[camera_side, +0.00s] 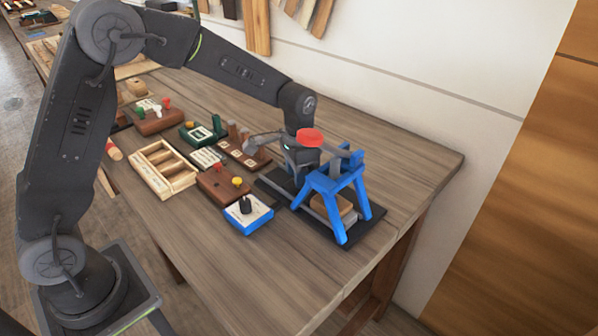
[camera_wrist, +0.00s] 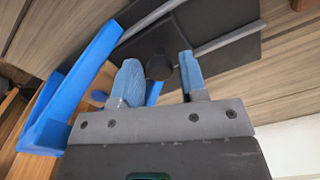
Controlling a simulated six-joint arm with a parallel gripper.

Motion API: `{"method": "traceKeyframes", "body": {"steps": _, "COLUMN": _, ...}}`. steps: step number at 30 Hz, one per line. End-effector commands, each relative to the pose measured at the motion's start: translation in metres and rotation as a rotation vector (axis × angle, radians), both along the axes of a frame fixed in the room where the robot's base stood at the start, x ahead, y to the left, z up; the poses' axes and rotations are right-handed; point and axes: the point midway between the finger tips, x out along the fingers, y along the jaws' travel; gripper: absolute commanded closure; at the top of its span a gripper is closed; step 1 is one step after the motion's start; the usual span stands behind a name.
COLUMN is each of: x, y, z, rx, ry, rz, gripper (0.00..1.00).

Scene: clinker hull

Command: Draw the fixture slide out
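The fixture has a blue frame (camera_side: 338,190) that stands on a dark base plate (camera_side: 372,213). A wooden block (camera_side: 338,208) shows under the frame. In the wrist view the blue frame (camera_wrist: 75,85) is at left, and grey rails (camera_wrist: 228,40) run across dark plates. A dark round knob (camera_wrist: 158,66) shows between my fingertips, near the rails; I take it as the slide's handle. My gripper (camera_wrist: 160,78) is open, with a gap visible on both sides of the knob. In the side view my gripper (camera_side: 298,165) is low beside the frame, its fingers largely hidden.
A red disc (camera_side: 310,137) shows at my wrist beside the frame top. A blue-edged tray (camera_side: 247,214), a wooden compartment box (camera_side: 164,168) and several small boards lie left of the fixture. The table's front is bare. A wall stands behind.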

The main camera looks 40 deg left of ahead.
Motion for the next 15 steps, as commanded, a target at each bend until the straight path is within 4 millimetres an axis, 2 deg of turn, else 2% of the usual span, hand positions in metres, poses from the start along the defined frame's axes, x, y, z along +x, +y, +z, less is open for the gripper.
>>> {"method": "traceKeyframes", "body": {"steps": 2, "x": 0.0000, "y": 0.0000, "z": 0.0002, "rx": 0.000, "ry": 0.000, "rz": 0.000, "gripper": 0.69}}
{"method": "traceKeyframes", "body": {"steps": 12, "x": 0.0001, "y": 0.0000, "z": 0.0004, "rx": 0.000, "ry": 0.000, "rz": 0.000, "gripper": 1.00}}
{"method": "traceKeyframes", "body": {"steps": 15, "x": 0.0001, "y": 0.0000, "z": 0.0004, "rx": 0.000, "ry": 0.000, "rz": 0.000, "gripper": 1.00}}
